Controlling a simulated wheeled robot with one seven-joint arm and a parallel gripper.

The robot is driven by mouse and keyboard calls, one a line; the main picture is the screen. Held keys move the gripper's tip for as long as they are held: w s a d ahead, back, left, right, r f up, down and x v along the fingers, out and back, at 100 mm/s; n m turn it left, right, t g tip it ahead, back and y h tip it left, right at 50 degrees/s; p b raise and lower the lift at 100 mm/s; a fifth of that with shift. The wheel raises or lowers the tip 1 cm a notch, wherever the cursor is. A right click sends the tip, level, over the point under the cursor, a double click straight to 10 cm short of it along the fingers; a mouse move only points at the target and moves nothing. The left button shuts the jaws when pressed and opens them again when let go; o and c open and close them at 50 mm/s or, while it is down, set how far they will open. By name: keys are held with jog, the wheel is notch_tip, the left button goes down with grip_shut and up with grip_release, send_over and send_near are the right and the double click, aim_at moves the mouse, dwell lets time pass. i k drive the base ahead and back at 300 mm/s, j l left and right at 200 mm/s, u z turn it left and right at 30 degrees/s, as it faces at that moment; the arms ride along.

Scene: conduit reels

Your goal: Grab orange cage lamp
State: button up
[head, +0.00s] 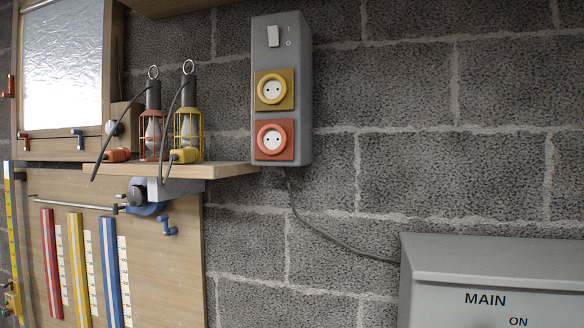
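The orange cage lamp (152,128) stands upright on a small wooden shelf (220,170) at the left of the head view. Its cage looks reddish orange, with a pale bulb inside and a dark handle topped by a metal ring. A dark cord and an orange-red plug (117,155) are at its left. A yellow cage lamp (189,125) stands close beside it on the right, with its own dark cord and a yellow plug (184,156). The yellow lamp's cord hangs between the two lamps. My gripper is not in view.
A grey socket box (262,100) with yellow and red sockets hangs right of the shelf. A grey box marked MAIN (490,265) is at lower right. A wooden board (180,260) with red, yellow and blue strips is below the shelf. A foil-like panel (62,65) is at upper left.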

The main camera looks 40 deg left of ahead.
aim_at(152, 139)
jog(key=u, duration=1.6)
